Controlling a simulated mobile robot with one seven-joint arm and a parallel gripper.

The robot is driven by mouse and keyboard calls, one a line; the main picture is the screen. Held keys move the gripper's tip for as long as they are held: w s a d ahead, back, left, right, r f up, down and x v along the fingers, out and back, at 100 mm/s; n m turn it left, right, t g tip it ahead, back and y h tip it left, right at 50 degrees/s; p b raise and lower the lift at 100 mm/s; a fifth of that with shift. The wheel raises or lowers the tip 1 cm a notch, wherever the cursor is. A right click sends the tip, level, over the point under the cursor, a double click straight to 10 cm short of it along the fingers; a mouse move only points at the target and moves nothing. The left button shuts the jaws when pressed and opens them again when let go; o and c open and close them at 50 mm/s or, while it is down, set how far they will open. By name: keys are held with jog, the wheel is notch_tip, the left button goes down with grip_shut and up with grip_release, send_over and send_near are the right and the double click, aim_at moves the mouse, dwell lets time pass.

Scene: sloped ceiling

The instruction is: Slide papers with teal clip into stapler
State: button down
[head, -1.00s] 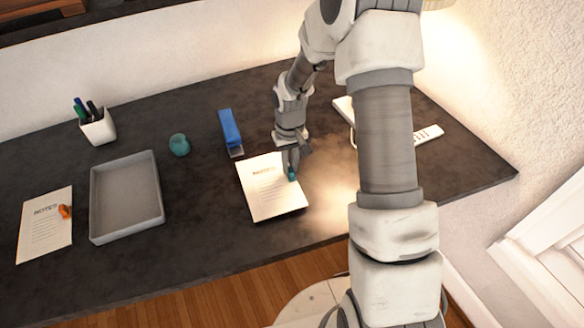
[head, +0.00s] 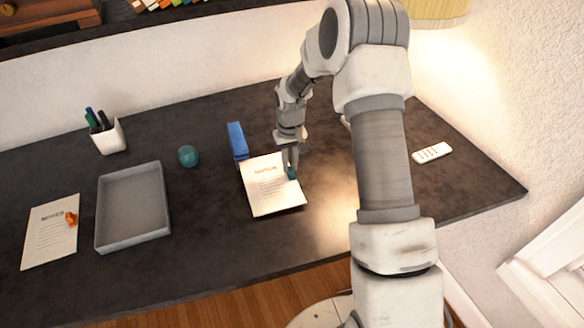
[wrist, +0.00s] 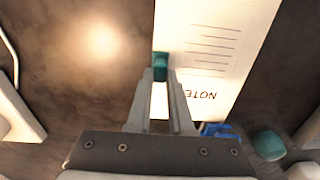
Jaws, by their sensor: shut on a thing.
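The papers (head: 268,198) are a white sheet or stack headed NOTES, with a teal clip (head: 292,173) on the right edge. They also show in the wrist view (wrist: 225,60). My gripper (head: 291,168) is shut on the teal clip, which sits between the fingertips in the wrist view (wrist: 160,66). The blue stapler (head: 238,141) lies at the papers' far left corner. Its near end meets or overlaps that corner in the head view; I cannot tell how far the sheet is inside. In the wrist view the stapler (wrist: 215,130) is partly hidden behind my gripper.
A grey tray (head: 133,243) and a second note sheet (head: 50,235) with an orange clip (head: 71,218) lie left. A teal round object (head: 188,156) and a pen cup (head: 108,138) stand behind. A white remote-like object (head: 432,153) lies right. The dark desk's (head: 240,250) front is clear.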

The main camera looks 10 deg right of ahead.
jog(key=shift+w+a, duration=0.15)
jog(key=shift+w, duration=1.05)
jog(key=shift+w, duration=0.1)
jog(key=c, duration=0.7)
grip_release()
jog(key=shift+c, duration=0.2)
notch_tip(320, 180, up, 17)
jog(key=shift+r+p, duration=0.2)
jog(key=shift+p, duration=0.15)
